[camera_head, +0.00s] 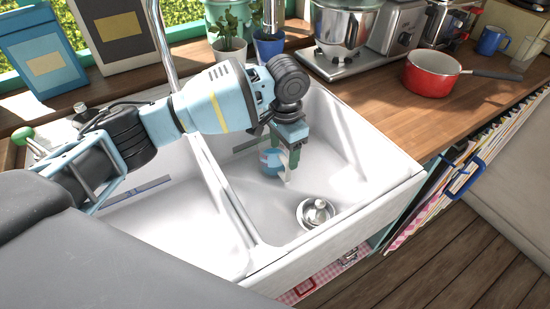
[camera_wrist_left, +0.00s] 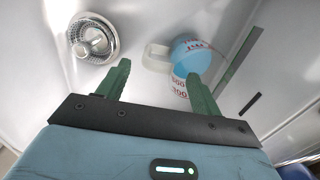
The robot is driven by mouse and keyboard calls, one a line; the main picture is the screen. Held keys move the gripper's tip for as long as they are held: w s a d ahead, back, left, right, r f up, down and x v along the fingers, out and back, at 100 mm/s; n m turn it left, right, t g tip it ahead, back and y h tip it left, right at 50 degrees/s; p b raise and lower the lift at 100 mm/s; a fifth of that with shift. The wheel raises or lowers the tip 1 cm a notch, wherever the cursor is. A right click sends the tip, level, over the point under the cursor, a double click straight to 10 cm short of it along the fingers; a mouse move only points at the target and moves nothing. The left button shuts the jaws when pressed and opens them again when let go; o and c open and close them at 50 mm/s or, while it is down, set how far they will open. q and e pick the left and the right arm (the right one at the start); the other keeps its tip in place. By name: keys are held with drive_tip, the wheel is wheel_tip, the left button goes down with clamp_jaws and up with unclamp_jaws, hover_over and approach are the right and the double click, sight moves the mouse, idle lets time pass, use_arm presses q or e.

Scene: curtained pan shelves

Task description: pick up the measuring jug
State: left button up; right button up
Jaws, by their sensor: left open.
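The measuring jug (camera_head: 269,161) is in the right basin of the white sink, small and blue with a pale handle. In the left wrist view the jug (camera_wrist_left: 191,62) shows a blue inside, red markings and a whitish handle lying between the two fingers in the picture. My left gripper (camera_head: 288,165) points down into the right basin beside the jug. Its green fingers (camera_wrist_left: 159,76) are spread with nothing held. The right finger overlaps the jug's lower edge in that view; I cannot tell whether they touch. My right gripper is not in view.
A metal drain strainer (camera_head: 316,212) sits in the same basin. A divider (camera_head: 228,200) separates the two basins. The faucet (camera_head: 160,45) rises behind the sink. A red pan (camera_head: 431,77) stands on the wooden counter (camera_head: 385,112) to the right. Potted plants (camera_head: 229,48) line the back.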

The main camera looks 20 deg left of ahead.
sight(285, 160)
use_arm(q)
drive_tip(key=shift+d+f, duration=0.15)
drive_tip(key=shift+f, duration=1.2)
drive_tip(key=shift+d+f, duration=0.1)
drive_tip(key=shift+f, duration=1.2)
clamp_jaws()
